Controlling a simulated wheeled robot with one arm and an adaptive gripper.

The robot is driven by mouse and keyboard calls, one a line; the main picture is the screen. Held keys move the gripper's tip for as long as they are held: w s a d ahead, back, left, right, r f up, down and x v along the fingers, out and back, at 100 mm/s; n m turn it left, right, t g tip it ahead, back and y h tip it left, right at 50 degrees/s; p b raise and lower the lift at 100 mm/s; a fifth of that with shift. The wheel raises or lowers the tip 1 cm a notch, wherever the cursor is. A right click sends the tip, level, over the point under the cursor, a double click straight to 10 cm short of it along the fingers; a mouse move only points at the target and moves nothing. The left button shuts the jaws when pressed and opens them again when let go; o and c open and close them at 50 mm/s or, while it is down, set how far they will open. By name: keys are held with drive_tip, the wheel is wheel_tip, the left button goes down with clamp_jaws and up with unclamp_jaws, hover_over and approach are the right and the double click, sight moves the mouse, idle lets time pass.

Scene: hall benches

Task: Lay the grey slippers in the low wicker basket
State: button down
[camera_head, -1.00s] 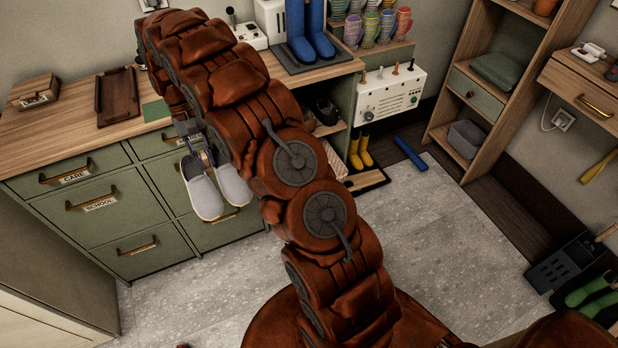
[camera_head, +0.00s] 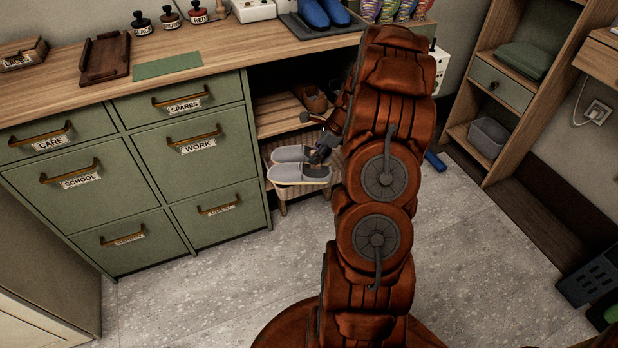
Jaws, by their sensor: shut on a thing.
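The pair of grey slippers (camera_head: 300,173) has white soles and hangs in front of the open shelves, toes pointing left. My gripper (camera_head: 322,158) is shut on the slippers at their right end and is partly hidden by my arm. The wicker basket (camera_head: 283,206) stands low at the bottom of the open shelf unit. The slippers cover part of it in the picture, and I cannot tell whether they touch it or are above it.
Green labelled drawers (camera_head: 180,140) stand left of the shelves under a wooden worktop (camera_head: 225,55). A shelf (camera_head: 275,113) with brown shoes lies above the basket. Blue boots (camera_head: 322,12) stand on the worktop. The stone floor (camera_head: 230,290) in front is clear.

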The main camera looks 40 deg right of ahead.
drive_tip(key=s+d+f+m+t+h+b, duration=0.2)
drive_tip(key=s+d+f+m+h+b, duration=0.3)
drive_tip(key=s+d+f+m+b, duration=0.55)
drive_tip(key=w+d+f+m+t+h+b, duration=0.1)
drive_tip(key=w+d+f+b, duration=0.15)
drive_tip(key=w, duration=0.55)
drive_tip(key=w+d+f+m+t+b, duration=0.1)
drive_tip(key=w+d+t+b, duration=0.2)
drive_tip(key=w, duration=0.5)
drive_tip(key=shift+g, duration=0.6)
drive_tip(key=shift+w+d+f+b, duration=0.3)
drive_tip(key=shift+f+b, duration=0.4)
drive_tip(key=shift+f, duration=0.3)
drive_tip(key=shift+w+d+f+b, duration=0.3)
drive_tip(key=shift+f+b, duration=0.4)
drive_tip(key=shift+f, duration=0.3)
drive_tip(key=shift+w+d+f+b, duration=0.3)
drive_tip(key=shift+f+b, duration=0.4)
drive_tip(key=shift+f, duration=0.3)
drive_tip(key=shift+r, duration=0.2)
drive_tip(key=shift+w+d+r, duration=0.1)
drive_tip(key=shift+g, duration=0.3)
